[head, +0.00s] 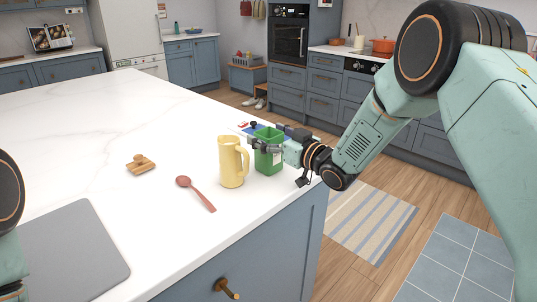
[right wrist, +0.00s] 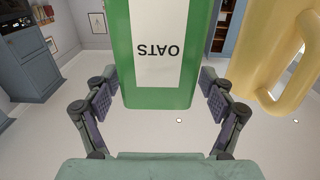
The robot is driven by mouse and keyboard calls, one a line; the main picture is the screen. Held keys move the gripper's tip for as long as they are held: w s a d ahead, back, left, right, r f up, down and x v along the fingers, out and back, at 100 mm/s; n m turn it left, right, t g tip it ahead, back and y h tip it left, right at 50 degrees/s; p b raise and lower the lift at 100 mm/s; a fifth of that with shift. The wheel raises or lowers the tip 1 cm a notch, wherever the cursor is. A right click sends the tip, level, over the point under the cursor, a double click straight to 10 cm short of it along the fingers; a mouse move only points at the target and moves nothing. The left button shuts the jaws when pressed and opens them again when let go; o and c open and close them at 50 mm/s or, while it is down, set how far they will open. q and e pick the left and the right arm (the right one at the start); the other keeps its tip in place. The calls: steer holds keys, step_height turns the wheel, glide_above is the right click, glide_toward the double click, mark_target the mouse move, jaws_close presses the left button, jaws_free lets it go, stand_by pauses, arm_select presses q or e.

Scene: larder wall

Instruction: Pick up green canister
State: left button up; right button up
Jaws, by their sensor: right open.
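The green canister (head: 269,158) stands upright on the white counter near its right edge. In the right wrist view the canister (right wrist: 160,60) fills the upper middle, with a white label reading OATS upside down. My right gripper (head: 268,142) is open at the canister. In the right wrist view its two padded fingers (right wrist: 160,95) lie on either side of the canister's near end, with a small gap showing on each side. The gripper hides part of the canister's upper side in the head view. My left gripper is out of view; only part of my left arm shows.
A yellow pitcher (head: 232,163) stands close to the left of the canister; its handle (right wrist: 296,90) shows in the wrist view. A red spoon (head: 196,192), a wooden object (head: 140,164) and a grey mat (head: 72,255) lie on the counter (head: 90,130). The counter's far left is clear.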

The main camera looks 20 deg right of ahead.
steer(key=shift+s+d, duration=0.1)
steer(key=shift+d, duration=0.05)
steer(key=shift+c, duration=0.3)
steer(key=shift+w+f, duration=0.1)
steer(key=shift+w, duration=0.1)
steer(key=c, duration=0.4)
steer(key=shift+s, duration=0.15)
steer(key=c, duration=1.1)
jaws_close()
